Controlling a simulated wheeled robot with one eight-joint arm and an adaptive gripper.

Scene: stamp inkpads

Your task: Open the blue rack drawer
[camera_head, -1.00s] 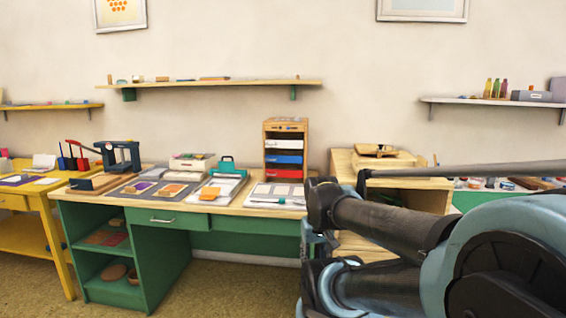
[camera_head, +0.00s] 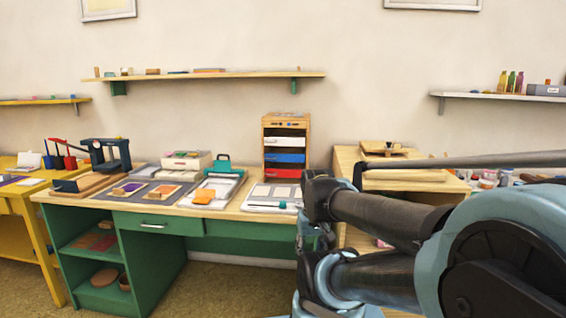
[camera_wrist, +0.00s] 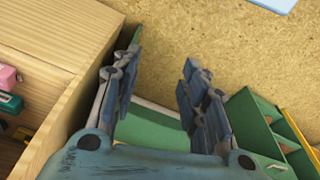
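The wooden rack (camera_head: 286,122) stands at the back of the green desk in the head view. It holds a white drawer (camera_head: 285,142), a blue drawer (camera_head: 285,158) and a red drawer (camera_head: 283,172), stacked in that order downward. The blue drawer looks shut, with its front level with the others. My gripper shows in the wrist view (camera_wrist: 158,92) with its two fingers apart and nothing between them. It points down at the floor beside a wooden cabinet, away from the rack. In the head view my arm hides the gripper's fingertips.
The green desk (camera_head: 245,228) carries a white-and-grey board (camera_head: 272,197) in front of the rack, plus pads and papers to the left. A wooden cabinet (camera_head: 345,160) stands right of the desk, close to my arm. A wall shelf (camera_head: 215,74) runs above.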

